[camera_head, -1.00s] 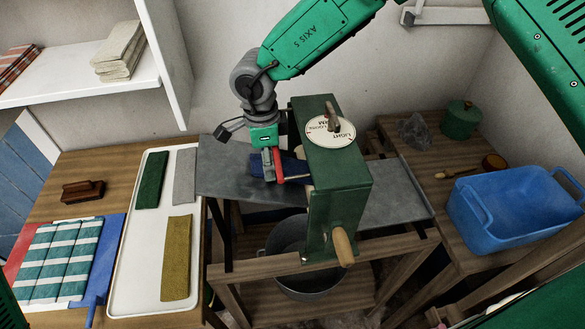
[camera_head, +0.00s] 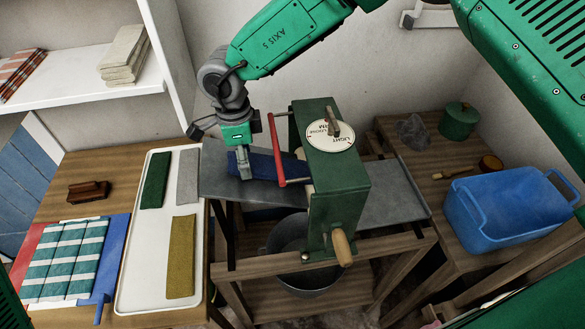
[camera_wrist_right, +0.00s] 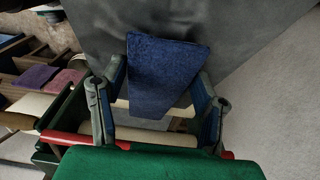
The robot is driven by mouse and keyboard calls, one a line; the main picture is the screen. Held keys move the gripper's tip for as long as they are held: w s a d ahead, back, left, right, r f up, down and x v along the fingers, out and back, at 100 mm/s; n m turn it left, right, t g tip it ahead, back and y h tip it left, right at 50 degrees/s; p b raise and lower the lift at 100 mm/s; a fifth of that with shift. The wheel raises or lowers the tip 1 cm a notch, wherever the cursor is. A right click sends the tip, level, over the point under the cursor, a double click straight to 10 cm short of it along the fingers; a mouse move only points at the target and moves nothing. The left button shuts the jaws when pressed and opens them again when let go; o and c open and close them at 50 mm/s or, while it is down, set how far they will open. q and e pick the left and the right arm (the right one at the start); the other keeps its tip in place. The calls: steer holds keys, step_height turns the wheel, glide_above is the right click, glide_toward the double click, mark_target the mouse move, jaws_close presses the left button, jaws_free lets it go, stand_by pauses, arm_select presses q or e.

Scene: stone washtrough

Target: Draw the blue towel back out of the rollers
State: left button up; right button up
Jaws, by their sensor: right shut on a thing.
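The blue towel (camera_head: 265,166) lies flat on the grey metal board (camera_head: 219,183) left of the green roller press (camera_head: 338,200). Its right end runs under the red bar (camera_head: 276,150) toward the rollers, where the press hides it. My right gripper (camera_head: 244,171) is shut on the towel's left part, left of the red bar. In the right wrist view the towel (camera_wrist_right: 165,72) shows between the two fingers (camera_wrist_right: 160,88), with a pale roller (camera_wrist_right: 155,136) and the red bar near the bottom. My left gripper is out of view.
A white tray (camera_head: 137,270) with green, grey and ochre cloths stands at the left. A striped towel (camera_head: 65,262) and a brush (camera_head: 87,191) lie beside it. A blue tub (camera_head: 505,212) and green canister (camera_head: 459,121) are at the right. A metal pot (camera_head: 285,240) sits below the press.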

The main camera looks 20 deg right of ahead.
mark_target(216, 164)
steer(key=shift+w+a+r+p, duration=0.15)
steer(key=shift+a+r+p, duration=0.15)
steer(key=shift+a, duration=0.4)
steer(key=shift+w+a+r+p, duration=0.15)
steer(key=shift+a+r+p, duration=0.2)
steer(key=shift+a, duration=0.35)
steer(key=shift+w+a+r+p, duration=0.15)
steer(key=shift+a+r, duration=0.25)
steer(key=shift+a, duration=0.3)
steer(key=shift+w+a+r, duration=0.15)
steer(key=shift+a+r, duration=0.1)
steer(key=shift+a, duration=0.3)
steer(key=shift+w+a+r, duration=0.1)
steer(key=shift+a+r, duration=0.15)
steer(key=shift+a, duration=0.3)
steer(key=shift+w+a+r, duration=0.1)
steer(key=shift+a+r, duration=0.15)
steer(key=shift+a, duration=0.25)
steer(key=shift+w+a+r, duration=0.1)
steer(key=shift+a+r, duration=0.15)
steer(key=shift+a, duration=0.25)
steer(key=shift+r, duration=3)
